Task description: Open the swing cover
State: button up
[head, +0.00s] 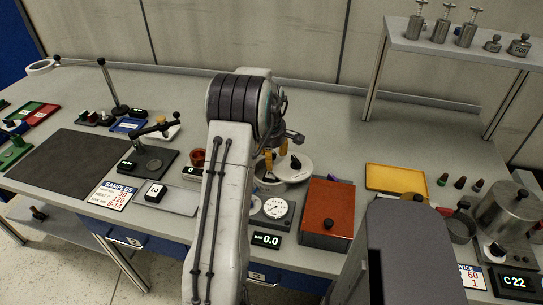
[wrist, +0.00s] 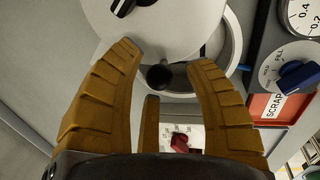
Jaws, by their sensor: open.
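The swing cover (head: 297,168) is a pale round plate, partly behind my gripper in the head view. In the wrist view the cover (wrist: 150,38) fills the top middle. A pale round vessel rim (wrist: 233,42) shows at its right edge, so the cover lies over most of it. A small black knob (wrist: 158,77) at the cover's near edge stands between my fingertips. My gripper (wrist: 162,55) is open, with orange ribbed fingers apart on either side of the knob; I cannot tell whether either touches it. In the head view my gripper (head: 277,163) is at the cover's left side.
A panel with dials (head: 274,210) and a display reading 0.0 (head: 266,240) stand in front. An orange-lidded box (head: 326,205) is close on the right, with a yellow tray (head: 398,178) behind. A red knob (wrist: 180,140) shows below the fingers; a blue knob (wrist: 300,78) is right.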

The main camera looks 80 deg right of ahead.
notch_tip(320, 180, up, 12)
jog(key=a, duration=0.2)
jog(key=shift+a, duration=0.15)
dwell(0.4)
jog(key=shift+f, duration=0.1)
